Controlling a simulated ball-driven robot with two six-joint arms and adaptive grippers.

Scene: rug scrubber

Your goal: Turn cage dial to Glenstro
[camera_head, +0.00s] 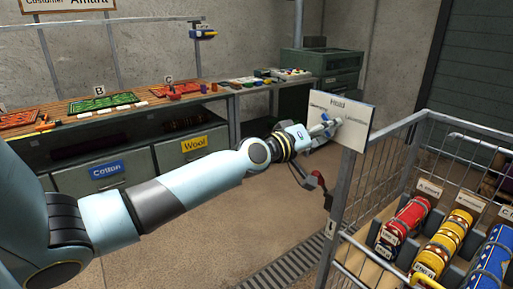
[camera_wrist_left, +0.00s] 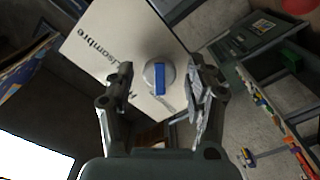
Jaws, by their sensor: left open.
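In the left wrist view the panel (camera_wrist_left: 105,40) is tilted, and one label reads like "Lisombre". The dial (camera_wrist_left: 160,72) on it is a round grey knob with a blue bar across it. My left gripper (camera_head: 329,127) is at the panel's front; in the wrist view its open fingers (camera_wrist_left: 160,82) are on either side of the dial, with gaps visible. In the head view the gripper largely hides the dial. The other label is unreadable. My right gripper is not in view.
The wire cage (camera_head: 383,138) at right holds rolled rugs, red (camera_head: 403,222), yellow (camera_head: 440,245) and blue (camera_head: 494,262). A workbench (camera_head: 150,104) with trays and drawers runs along the back. A floor grate (camera_head: 290,265) lies left of the cage.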

